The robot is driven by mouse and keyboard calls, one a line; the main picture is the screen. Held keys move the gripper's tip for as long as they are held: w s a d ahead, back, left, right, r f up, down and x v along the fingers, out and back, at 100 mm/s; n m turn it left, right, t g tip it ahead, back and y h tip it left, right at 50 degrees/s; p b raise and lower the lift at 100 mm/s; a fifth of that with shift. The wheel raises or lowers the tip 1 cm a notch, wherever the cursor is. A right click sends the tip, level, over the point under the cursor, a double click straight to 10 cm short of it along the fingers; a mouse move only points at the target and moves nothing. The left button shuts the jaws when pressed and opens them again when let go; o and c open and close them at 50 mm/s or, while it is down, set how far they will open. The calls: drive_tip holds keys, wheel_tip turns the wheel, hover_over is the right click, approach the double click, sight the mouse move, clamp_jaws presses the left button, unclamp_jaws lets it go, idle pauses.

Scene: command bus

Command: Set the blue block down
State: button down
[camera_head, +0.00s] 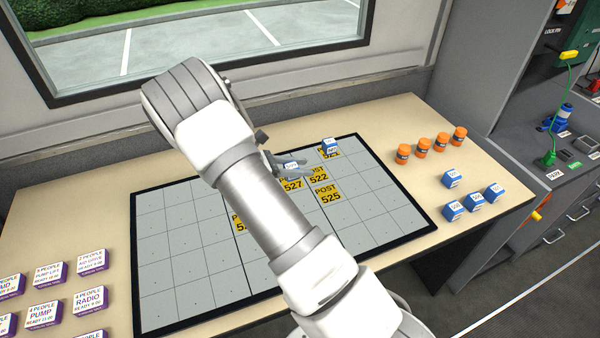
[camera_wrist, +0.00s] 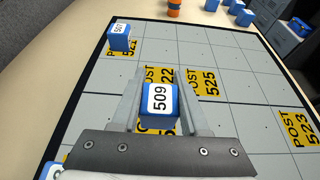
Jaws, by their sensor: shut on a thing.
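A blue block (camera_wrist: 160,108) with a white top marked 509 is between the fingers of my gripper (camera_wrist: 158,84) in the wrist view, and the gripper is shut on it. In the head view the blue block (camera_head: 291,165) shows small at the end of my arm, over the gridded board (camera_head: 180,240). In the wrist view it overlaps the yellow POST 522 card (camera_wrist: 166,75). I cannot tell whether its underside touches the board. My arm hides part of the board and some cards in the head view.
Another blue block (camera_head: 330,146) stands on a yellow card at the board's back edge. Yellow cards POST 525 (camera_head: 327,194) and 527 (camera_head: 292,184) lie nearby. Several blue blocks (camera_head: 453,178) and orange cylinders (camera_head: 403,154) stand right of the board; purple-edged blocks (camera_head: 88,300) stand left.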

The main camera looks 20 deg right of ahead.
drive_tip(key=shift+f, duration=0.95)
drive_tip(key=shift+f, duration=0.1)
drive_tip(key=shift+f, duration=0.15)
drive_tip(key=shift+c, duration=2.1)
unclamp_jaws()
drive_tip(key=shift+r, duration=0.2)
